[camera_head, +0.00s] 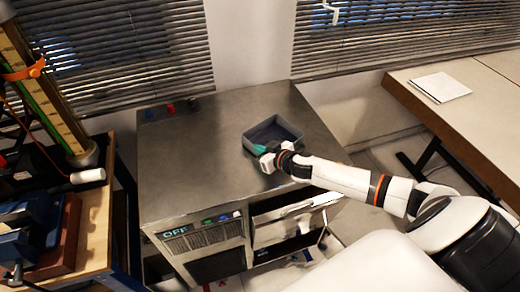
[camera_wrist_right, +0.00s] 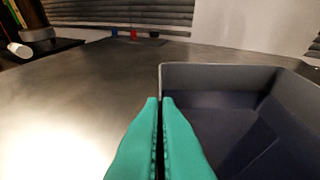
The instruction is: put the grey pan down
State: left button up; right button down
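The grey pan (camera_head: 290,126) is an open, square, shallow tray at the right part of the metal bench top (camera_head: 190,140). It looks level, and I cannot tell whether its base touches the bench. My right gripper (camera_head: 260,149) is at the pan's near left side. In the right wrist view the pan (camera_wrist_right: 225,73) fills the right half, and its left wall runs down to between the teal fingertips (camera_wrist_right: 160,100). The fingers are almost together, with the thin wall between them. My left gripper is not in view.
Small red and blue knobs (camera_head: 170,108) stand at the bench's back left. The bench front has a panel reading OFF (camera_head: 175,232) and an open compartment. A wooden cart with a gauge column (camera_head: 45,95) is at left. A table with paper (camera_head: 440,87) is at right. The bench's left half is clear.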

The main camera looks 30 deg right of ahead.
jog(key=shift+f, duration=0.15)
jog(key=c, duration=1.7)
grip_release()
jog(key=shift+r, duration=0.25)
jog(key=b+v, duration=0.1)
jog(key=v, duration=0.9)
jog(key=shift+s+f, duration=0.1)
jog(key=shift+s, duration=0.1)
jog(key=shift+v, duration=0.85)
jog(key=shift+w+a, duration=0.1)
